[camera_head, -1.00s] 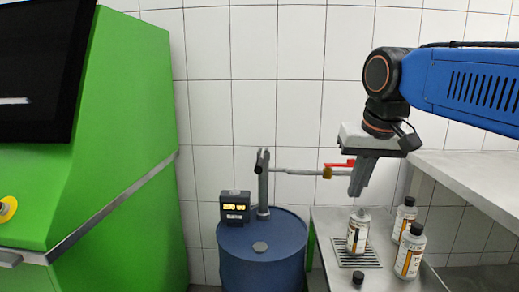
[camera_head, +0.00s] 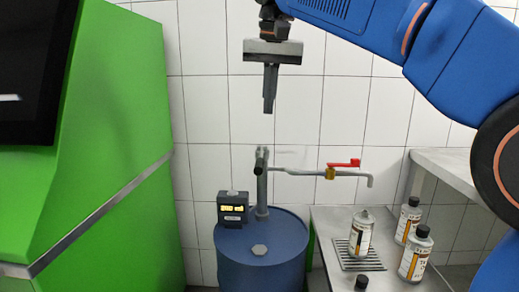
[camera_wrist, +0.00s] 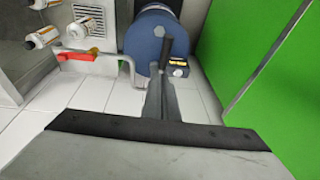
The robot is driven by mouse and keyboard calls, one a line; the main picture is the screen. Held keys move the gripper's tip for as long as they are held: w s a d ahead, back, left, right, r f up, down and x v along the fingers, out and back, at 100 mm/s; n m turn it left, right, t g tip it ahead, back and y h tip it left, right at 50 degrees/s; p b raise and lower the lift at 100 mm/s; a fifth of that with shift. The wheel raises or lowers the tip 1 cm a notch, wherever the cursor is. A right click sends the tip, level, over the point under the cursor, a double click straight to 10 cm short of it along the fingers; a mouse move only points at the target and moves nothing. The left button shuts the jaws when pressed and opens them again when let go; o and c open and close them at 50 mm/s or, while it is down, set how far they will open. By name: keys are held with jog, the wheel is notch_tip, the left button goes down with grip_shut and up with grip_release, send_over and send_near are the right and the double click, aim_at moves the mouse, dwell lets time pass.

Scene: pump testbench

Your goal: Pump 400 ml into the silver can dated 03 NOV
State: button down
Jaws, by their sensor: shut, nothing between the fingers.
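My gripper (camera_head: 269,108) is shut and empty, pointing down, high above the blue drum (camera_head: 258,268) and its pump (camera_head: 262,185). The fingers (camera_wrist: 160,95) also show in the wrist view, in front of the pump handle. A horizontal outlet pipe with a red valve lever (camera_head: 345,163) runs right from the pump, and the lever lies along it. The spout (camera_head: 370,180) bends down above an uncapped silver can (camera_head: 361,233) on the grate (camera_head: 346,257). Two capped silver cans, (camera_head: 408,220) and (camera_head: 415,254), stand to its right. Their dates are unreadable. The yellow display (camera_head: 232,207) is too small to read.
A loose black cap (camera_head: 361,283) lies in front of the grate on the steel bench (camera_head: 330,222). A grey shelf (camera_head: 450,168) stands at the right. A large green machine (camera_head: 100,150) fills the left. The air around my gripper is clear.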

jog(key=shift+w+a+r, duration=0.15)
jog(key=shift+a, duration=0.2)
send_over(260, 162)
jog(key=f, duration=0.8)
jog(key=s+f, duration=0.1)
jog(key=f, duration=0.2)
jog(key=shift+d+f, duration=0.25)
jog(key=shift+f, duration=0.15)
jog(key=shift+a+f, duration=0.2)
jog(key=shift+f, duration=0.7)
jog(key=shift+f, duration=0.1)
